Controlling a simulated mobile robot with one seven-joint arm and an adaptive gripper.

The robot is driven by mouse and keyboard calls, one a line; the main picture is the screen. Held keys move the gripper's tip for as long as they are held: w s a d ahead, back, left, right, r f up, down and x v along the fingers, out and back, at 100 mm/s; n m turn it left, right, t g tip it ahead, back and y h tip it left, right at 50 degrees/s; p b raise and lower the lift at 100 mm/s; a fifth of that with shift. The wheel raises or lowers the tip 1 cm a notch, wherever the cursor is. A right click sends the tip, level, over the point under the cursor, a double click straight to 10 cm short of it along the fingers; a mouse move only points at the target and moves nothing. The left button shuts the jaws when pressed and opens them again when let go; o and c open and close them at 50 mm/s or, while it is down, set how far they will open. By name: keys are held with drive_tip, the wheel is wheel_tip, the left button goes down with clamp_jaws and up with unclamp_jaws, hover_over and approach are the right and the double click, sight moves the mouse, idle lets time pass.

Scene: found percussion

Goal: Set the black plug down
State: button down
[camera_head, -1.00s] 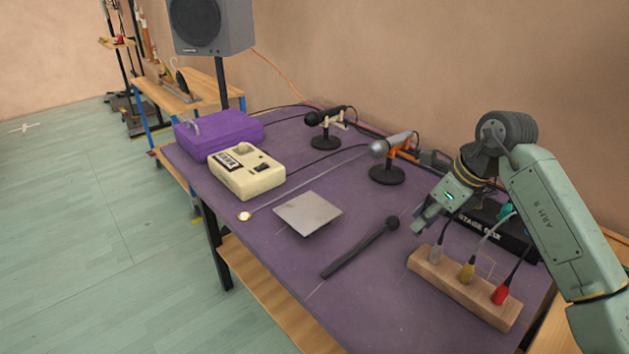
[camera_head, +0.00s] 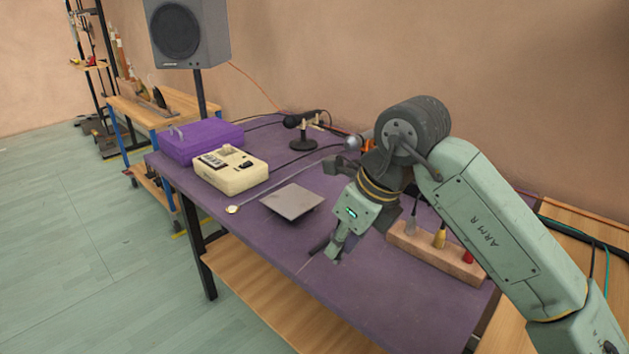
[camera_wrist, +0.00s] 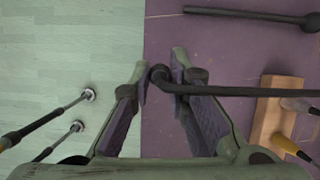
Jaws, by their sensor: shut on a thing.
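The black plug (camera_wrist: 160,75) shows in the wrist view between my fingertips, with its dark cable running off to the right. My gripper (camera_wrist: 160,80) is shut on it. In the head view my gripper (camera_head: 335,256) points down over the front part of the purple table (camera_head: 290,249), left of the wooden block. The plug cannot be made out there. In the wrist view the plug appears close to the table's edge, with the floor beyond it; its height above the table is hard to tell.
A black mallet (camera_wrist: 250,14) lies near my gripper, mostly hidden in the head view. The wooden block (camera_head: 431,251) with grey, yellow and red plugs is to the right. A grey plate (camera_head: 293,200), cream box (camera_head: 230,172) and purple case (camera_head: 200,143) stand to the left.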

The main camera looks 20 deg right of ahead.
drive_tip(key=s+f+m+h+b, duration=0.15)
drive_tip(key=s+m, duration=0.35)
drive_tip(key=s, duration=0.8)
drive_tip(key=shift+t, duration=0.3)
drive_tip(key=w+d+p, duration=0.1)
drive_tip(key=w+d, duration=0.2)
drive_tip(key=w+d+p, duration=0.2)
drive_tip(key=w+d, duration=0.2)
drive_tip(key=w+d+f+p, duration=0.1)
drive_tip(key=w+d, duration=0.2)
drive_tip(key=w, duration=0.1)
drive_tip(key=shift+w+d+f, duration=0.1)
drive_tip(key=shift+w+d, duration=0.15)
drive_tip(key=shift+d, duration=0.1)
drive_tip(key=f+p, duration=0.2)
drive_tip(key=f, duration=0.1)
drive_tip(key=shift+w+d, duration=0.2)
drive_tip(key=shift+f, duration=0.4)
drive_tip(key=shift+f+b, duration=0.2)
drive_tip(key=shift+b, duration=0.2)
drive_tip(key=c, duration=1.5)
unclamp_jaws()
drive_tip(key=shift+c, duration=0.2)
drive_tip(key=shift+r, duration=0.15)
